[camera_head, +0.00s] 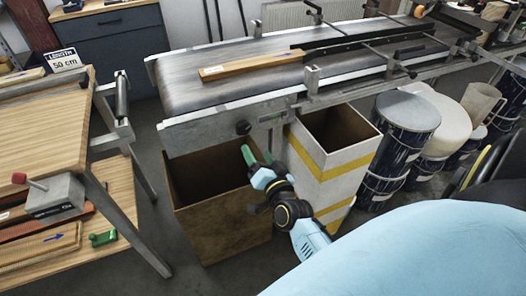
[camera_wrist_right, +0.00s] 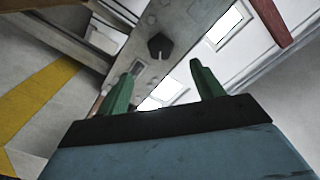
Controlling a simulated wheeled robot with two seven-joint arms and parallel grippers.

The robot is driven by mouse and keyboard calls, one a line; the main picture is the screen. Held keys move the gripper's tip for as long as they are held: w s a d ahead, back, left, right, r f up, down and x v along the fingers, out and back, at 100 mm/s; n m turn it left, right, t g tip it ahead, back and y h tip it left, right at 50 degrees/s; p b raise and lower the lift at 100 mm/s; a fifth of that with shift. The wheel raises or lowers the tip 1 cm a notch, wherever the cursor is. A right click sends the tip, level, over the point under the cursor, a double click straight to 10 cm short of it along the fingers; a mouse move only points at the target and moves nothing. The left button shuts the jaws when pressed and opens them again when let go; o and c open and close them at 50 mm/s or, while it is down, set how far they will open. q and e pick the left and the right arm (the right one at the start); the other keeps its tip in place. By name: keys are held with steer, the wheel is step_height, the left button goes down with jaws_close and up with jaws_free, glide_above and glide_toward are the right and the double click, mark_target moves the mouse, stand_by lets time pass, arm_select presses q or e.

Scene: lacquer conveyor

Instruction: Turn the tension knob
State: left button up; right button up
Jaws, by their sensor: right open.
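A small black knob (camera_head: 243,127) sits on the grey side plate of the conveyor, near its left end. In the right wrist view the knob (camera_wrist_right: 160,46) shows beyond my fingertips, roughly in line with the gap between them. My right gripper (camera_head: 247,154) has green fingers and is just below the knob in the head view, apart from it. In the right wrist view the gripper (camera_wrist_right: 163,80) is open, with nothing between the fingers. My left gripper is not in view.
The conveyor belt (camera_head: 215,93) carries a wooden piece (camera_head: 252,66). A brown open bin (camera_head: 215,225) and a white bin with yellow stripes (camera_head: 318,185) stand below it, close to my right arm. A wooden bench (camera_head: 45,115) stands at left, with blue drums (camera_head: 405,125) at right.

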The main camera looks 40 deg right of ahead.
steer(key=shift+v, duration=1.4)
steer(key=s+a+f+n+g+y, duration=0.2)
steer(key=s+f+g, duration=0.15)
steer(key=f, duration=0.65)
steer(key=s+a+f+n+g+y, duration=0.1)
steer(key=s+a+f+n+g, duration=0.2)
steer(key=f, duration=0.6)
steer(key=s+a+f+n+g+y, duration=0.2)
steer(key=s+f, duration=0.3)
steer(key=f, duration=0.5)
steer(key=s+d+f+n+g, duration=0.1)
steer(key=s+f, duration=0.3)
steer(key=s, duration=0.5)
steer(key=s+d+f+n+g, duration=0.2)
steer(key=s+f+n+g, duration=0.1)
steer(key=s, duration=0.6)
steer(key=s+d+f+n+g+h, duration=0.1)
steer(key=s+f+g, duration=0.3)
steer(key=s, duration=0.5)
step_height(320, 180, down, 2)
steer(key=shift+d+f+n, duration=0.15)
steer(key=shift+d+n, duration=0.55)
steer(key=shift+s, duration=0.1)
